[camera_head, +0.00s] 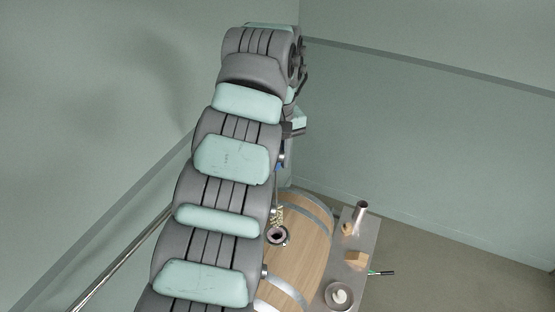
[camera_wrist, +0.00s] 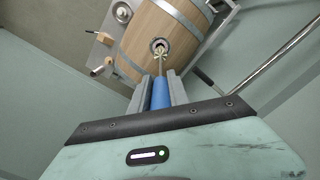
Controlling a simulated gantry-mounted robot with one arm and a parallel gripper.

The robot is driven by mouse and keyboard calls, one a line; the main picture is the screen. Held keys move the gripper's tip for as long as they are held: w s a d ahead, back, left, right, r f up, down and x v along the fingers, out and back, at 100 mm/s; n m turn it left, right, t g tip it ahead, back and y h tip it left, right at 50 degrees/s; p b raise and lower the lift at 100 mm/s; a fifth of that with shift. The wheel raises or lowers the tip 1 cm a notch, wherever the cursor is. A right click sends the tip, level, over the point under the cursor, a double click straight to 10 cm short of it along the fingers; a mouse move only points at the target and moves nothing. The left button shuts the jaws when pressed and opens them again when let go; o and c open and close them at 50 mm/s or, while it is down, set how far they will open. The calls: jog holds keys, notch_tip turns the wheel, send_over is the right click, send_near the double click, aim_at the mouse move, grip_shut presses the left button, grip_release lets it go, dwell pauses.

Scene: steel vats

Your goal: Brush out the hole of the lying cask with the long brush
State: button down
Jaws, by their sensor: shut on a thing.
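The wooden cask (camera_head: 310,240) lies on its side with metal hoops, and it fills the top of the wrist view (camera_wrist: 135,45). Its round dark hole (camera_head: 277,237) has a pale rim and faces up; it also shows in the wrist view (camera_wrist: 158,43). My gripper (camera_wrist: 161,80) is shut on the blue handle of the long brush (camera_wrist: 160,95). The brush's pale bristle head (camera_wrist: 160,57) points at the hole and overlaps its near rim. In the head view the bristles (camera_head: 279,214) show just above the hole. I cannot tell whether the tip is inside.
A grey side table (camera_head: 362,232) right of the cask carries a metal cup (camera_head: 360,210), a wooden block (camera_head: 356,258) and a round dish (camera_head: 339,295) with a white thing in it. A metal rail (camera_head: 122,262) runs at left.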

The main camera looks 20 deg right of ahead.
aim_at(277, 170)
jog(key=shift+f+b, duration=2.1)
jog(key=shift+f, duration=0.7)
jog(key=shift+f+b, duration=0.1)
jog(key=shift+b, duration=0.2)
jog(key=shift+f+b, duration=3.25)
jog(key=shift+f, duration=0.95)
jog(key=shift+r, duration=0.1)
jog(key=shift+b, duration=0.3)
